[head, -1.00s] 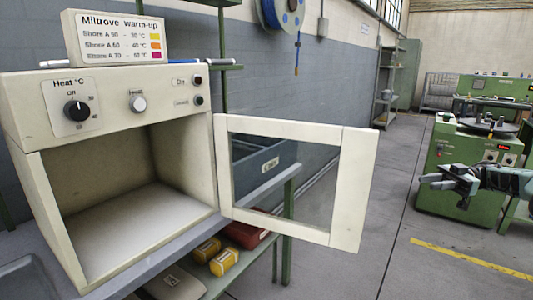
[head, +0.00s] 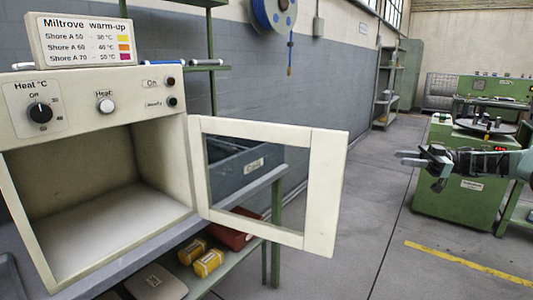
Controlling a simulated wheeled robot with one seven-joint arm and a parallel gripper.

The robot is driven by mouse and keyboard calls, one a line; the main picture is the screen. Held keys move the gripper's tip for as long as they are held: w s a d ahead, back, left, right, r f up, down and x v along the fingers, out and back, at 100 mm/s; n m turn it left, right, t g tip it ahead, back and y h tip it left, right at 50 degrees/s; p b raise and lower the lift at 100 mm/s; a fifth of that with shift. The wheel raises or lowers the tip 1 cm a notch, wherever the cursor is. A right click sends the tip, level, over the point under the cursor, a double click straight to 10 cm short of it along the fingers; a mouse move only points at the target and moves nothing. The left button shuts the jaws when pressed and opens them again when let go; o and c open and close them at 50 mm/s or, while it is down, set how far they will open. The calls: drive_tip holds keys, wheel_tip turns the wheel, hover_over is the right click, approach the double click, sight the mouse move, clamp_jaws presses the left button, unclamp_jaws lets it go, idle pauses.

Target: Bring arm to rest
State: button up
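My gripper (head: 405,159) is at the right of the head view, in the air over the open floor, with my arm reaching in from the right edge. It points left and is apart from the oven door. I see nothing held in it. Its fingers are too small and dark to tell how far apart they are.
A cream warming oven (head: 75,130) stands at left, empty inside, its glass-paned door (head: 325,190) swung wide open to the right. Yellow packs (head: 208,262) lie on the shelf below. A green machine (head: 455,205) stands behind my arm. Grey floor (head: 375,245) is clear between.

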drive_tip(key=w+a+r+m+t+h, duration=0.3)
drive_tip(key=w+a+r+m+t, duration=0.15)
drive_tip(key=a+t, duration=0.2)
drive_tip(key=w+a+r+m+t+h, duration=0.3)
drive_tip(key=a+m+t+h, duration=0.15)
drive_tip(key=a+t, duration=0.2)
drive_tip(key=s+d+f+m+g+h, duration=0.25)
drive_tip(key=s+f+g+h, duration=0.2)
drive_tip(key=s, duration=0.95)
drive_tip(key=s+d+f+m+g+h, duration=0.1)
drive_tip(key=s+f+m+g+h, duration=0.4)
drive_tip(key=s, duration=0.8)
drive_tip(key=s+d+f+m+g+h, duration=0.25)
drive_tip(key=s+f, duration=0.45)
drive_tip(key=s, duration=0.7)
drive_tip(key=s+a+r+n+p, duration=0.2)
drive_tip(key=s+a+r, duration=0.1)
drive_tip(key=a, duration=0.3)
drive_tip(key=s+a+r+n+g+p, duration=0.1)
drive_tip(key=s+a+r+n+p, duration=0.2)
drive_tip(key=s+a, duration=0.2)
drive_tip(key=s+a+r+n+y+p, duration=0.1)
drive_tip(key=s+a+r+n+p, duration=0.1)
drive_tip(key=a, duration=0.6)
drive_tip(key=s+r+p, duration=0.1)
drive_tip(key=s+r, duration=0.1)
drive_tip(key=s, duration=0.1)
drive_tip(key=shift+n+g, duration=0.3)
